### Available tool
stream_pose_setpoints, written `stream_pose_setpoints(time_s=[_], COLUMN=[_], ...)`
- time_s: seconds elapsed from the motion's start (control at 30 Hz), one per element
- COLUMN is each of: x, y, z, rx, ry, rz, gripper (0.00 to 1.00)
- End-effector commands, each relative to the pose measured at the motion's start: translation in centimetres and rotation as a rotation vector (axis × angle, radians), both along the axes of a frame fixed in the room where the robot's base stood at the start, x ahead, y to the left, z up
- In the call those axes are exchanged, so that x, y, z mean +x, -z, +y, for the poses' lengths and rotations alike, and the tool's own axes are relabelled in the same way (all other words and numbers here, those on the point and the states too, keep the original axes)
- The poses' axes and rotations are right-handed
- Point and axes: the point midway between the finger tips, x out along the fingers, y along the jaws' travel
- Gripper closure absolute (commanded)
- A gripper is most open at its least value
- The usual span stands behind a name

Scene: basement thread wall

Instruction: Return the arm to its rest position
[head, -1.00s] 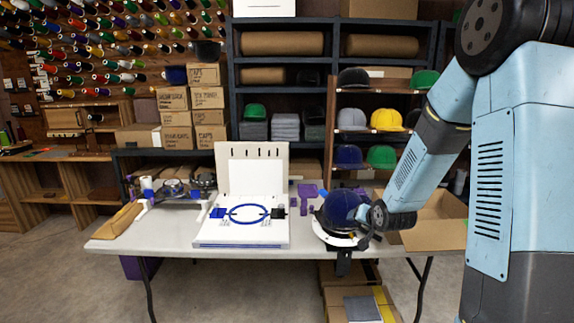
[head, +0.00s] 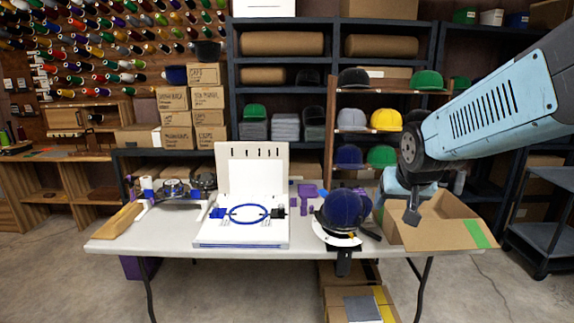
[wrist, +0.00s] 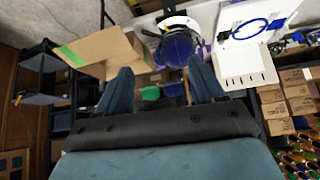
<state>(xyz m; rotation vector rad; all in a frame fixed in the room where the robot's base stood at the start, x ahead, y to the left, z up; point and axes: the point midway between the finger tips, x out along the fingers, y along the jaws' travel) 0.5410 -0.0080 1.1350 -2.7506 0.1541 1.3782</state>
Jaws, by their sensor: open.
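My gripper (wrist: 164,92) shows in the wrist view with its two fingers wide apart and nothing between them. In the head view my gripper (head: 412,216) hangs at the right, in front of the open cardboard box, its fingers pointing down. A dark blue cap (head: 343,208) sits on a white-rimmed holder (head: 338,238) at the table's right front edge. The gripper is to the right of the cap and apart from it. The cap also shows beyond the fingers in the wrist view (wrist: 176,48).
The open cardboard box (head: 452,234) stands at the table's right end. A white board with a blue ring (head: 245,232) lies mid-table. Shelves with caps (head: 385,118) stand behind. A dark cart (head: 545,215) is at the far right.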

Motion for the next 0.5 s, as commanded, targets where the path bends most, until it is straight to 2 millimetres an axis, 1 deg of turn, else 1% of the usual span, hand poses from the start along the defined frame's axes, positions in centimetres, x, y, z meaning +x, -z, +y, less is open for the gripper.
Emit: stream_pose_setpoints(time_s=[0.03,0.1,0.17,0.3,0.4,0.5], x=[-1.4,-3.4,-5.0,-9.0,-11.4,-13.3], y=[-0.8,-1.6,-2.1,-3.3,-3.7,-4.0], z=[0.1,0.2,0.3,0.5,0.6,0.7], rx=[-0.004,-0.008,-0.011,-0.011,-0.008,-0.005], ry=[-0.008,-0.018,-0.030,-0.059,-0.082,-0.100], rz=[0.007,0.027,0.044,0.084,0.110,0.129], gripper=[0.32,0.32,0.32,0.32,0.32,0.32])
